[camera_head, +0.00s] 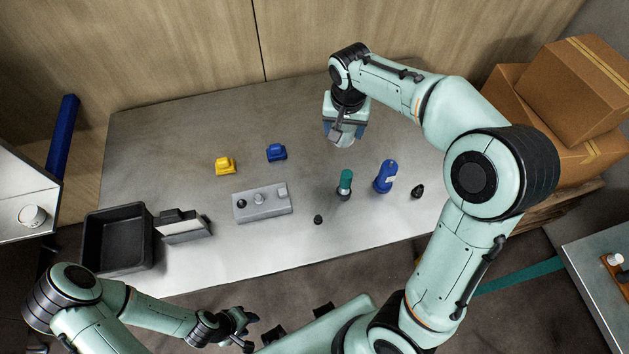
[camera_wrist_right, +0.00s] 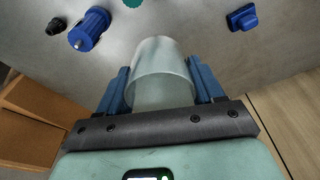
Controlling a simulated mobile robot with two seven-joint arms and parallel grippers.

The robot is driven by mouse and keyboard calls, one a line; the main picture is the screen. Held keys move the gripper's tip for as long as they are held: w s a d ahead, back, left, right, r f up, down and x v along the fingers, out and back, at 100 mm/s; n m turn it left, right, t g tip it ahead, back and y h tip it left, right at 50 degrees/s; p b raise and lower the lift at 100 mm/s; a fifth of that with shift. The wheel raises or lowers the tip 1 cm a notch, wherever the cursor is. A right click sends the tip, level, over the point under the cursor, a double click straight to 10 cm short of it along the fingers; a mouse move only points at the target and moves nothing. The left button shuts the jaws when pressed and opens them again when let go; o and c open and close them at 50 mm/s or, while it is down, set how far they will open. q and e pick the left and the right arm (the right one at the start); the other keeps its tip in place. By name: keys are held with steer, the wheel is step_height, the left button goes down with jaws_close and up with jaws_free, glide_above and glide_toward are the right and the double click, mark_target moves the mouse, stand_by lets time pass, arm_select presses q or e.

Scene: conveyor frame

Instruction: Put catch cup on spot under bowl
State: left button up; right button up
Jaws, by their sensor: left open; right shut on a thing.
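A translucent pale cup (camera_wrist_right: 162,62) stands between the blue fingers of my right gripper (camera_wrist_right: 160,88), which is shut on it. In the head view my right gripper (camera_head: 344,128) points down over the far right part of the grey table (camera_head: 150,130), with the cup (camera_head: 341,138) partly covered by the fingers. I cannot tell whether the cup touches the table. My left gripper (camera_head: 243,328) is open and empty in front of the table's near edge. I cannot make out a bowl or a marked spot under one.
A grey block with knobs (camera_head: 262,203), yellow piece (camera_head: 225,166) and blue piece (camera_head: 276,152) sit mid-table. A black tray (camera_head: 90,240) is left; cardboard boxes (camera_head: 575,90) are right.

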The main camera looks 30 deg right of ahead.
mark_target(338, 175)
step_height(338, 175, down, 19)
steer(key=shift+r+b, duration=0.2)
steer(key=shift+b, duration=0.55)
arm_select(q)
steer(key=shift+s+f, duration=0.8)
steer(key=shift+f, duration=0.25)
steer(key=shift+f, duration=0.1)
arm_select(e)
steer(key=shift+f, duration=0.1)
steer(key=shift+f, duration=0.15)
steer(key=o, duration=1.1)
arm_select(q)
steer(key=shift+s, duration=0.1)
